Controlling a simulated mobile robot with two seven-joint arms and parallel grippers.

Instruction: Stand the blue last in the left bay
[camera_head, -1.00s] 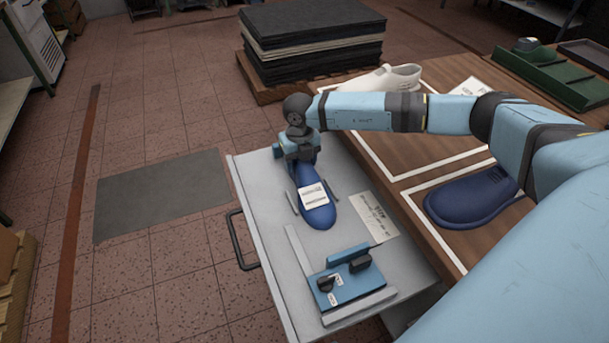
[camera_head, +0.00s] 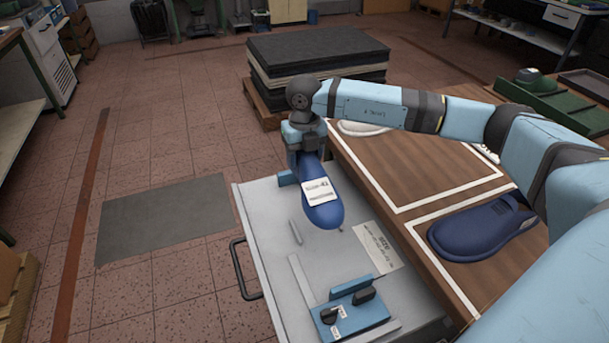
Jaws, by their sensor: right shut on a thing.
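My right gripper (camera_head: 307,152), coming in from the right, is shut on the heel end of the blue last (camera_head: 325,215). The last carries a white label with dark print. It hangs toe toward the camera and seems raised above the grey cart top (camera_head: 270,225). The fingertips are largely hidden. White lines mark bays on the brown wooden bench (camera_head: 420,170) to the right; I cannot tell which one is the left bay. My left gripper is not in view.
A pale shoe (camera_head: 362,128) is partly hidden behind my arm. A blue fixture (camera_head: 350,312) with black knobs and a printed card (camera_head: 375,245) sit on the cart. Dark sheets (camera_head: 318,55) are stacked behind.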

